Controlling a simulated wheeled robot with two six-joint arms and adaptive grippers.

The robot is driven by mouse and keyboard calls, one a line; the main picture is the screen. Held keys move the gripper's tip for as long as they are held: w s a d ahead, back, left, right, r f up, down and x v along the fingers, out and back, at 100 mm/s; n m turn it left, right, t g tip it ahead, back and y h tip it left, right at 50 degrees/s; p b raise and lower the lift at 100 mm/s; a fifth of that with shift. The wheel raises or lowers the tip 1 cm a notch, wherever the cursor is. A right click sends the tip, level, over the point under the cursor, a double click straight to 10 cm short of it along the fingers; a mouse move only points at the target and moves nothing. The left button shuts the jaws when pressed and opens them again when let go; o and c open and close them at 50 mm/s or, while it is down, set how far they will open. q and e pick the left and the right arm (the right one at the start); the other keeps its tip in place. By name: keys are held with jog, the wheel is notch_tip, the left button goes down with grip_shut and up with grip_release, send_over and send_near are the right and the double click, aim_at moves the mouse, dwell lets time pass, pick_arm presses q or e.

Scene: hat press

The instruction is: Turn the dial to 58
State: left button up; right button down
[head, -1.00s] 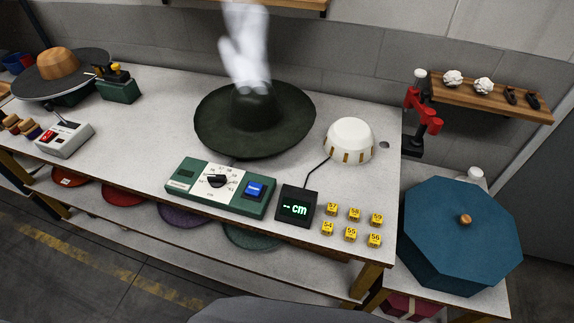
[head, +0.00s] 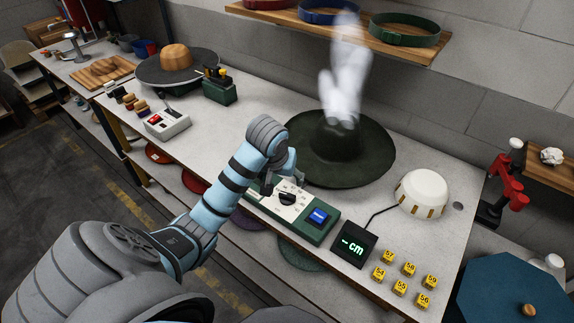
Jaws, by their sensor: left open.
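The green control box (head: 317,232) lies near the front edge of the bench. Its white panel carries the black dial (head: 287,199), with numbers around it too small to read. A blue button (head: 319,216) sits to the right of the dial. My left gripper (head: 278,181) is open, just above and left of the dial, and hides the left part of the box. I cannot tell whether a finger touches the dial. The display (head: 353,246) reads "-- cm" in green. My right gripper is not in view.
A dark green hat (head: 370,160) with steam above it stands behind the box. A white dome (head: 422,190) and several yellow number cubes (head: 401,287) are to the right. A grey switch box (head: 168,124) stands left of my arm.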

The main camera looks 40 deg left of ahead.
aim_at(287, 194)
pick_arm(q)
jog(key=x, duration=1.4)
jog(key=shift+f, duration=0.1)
jog(key=shift+s, duration=0.1)
jog(key=shift+c, duration=0.3)
jog(key=c, duration=1.1)
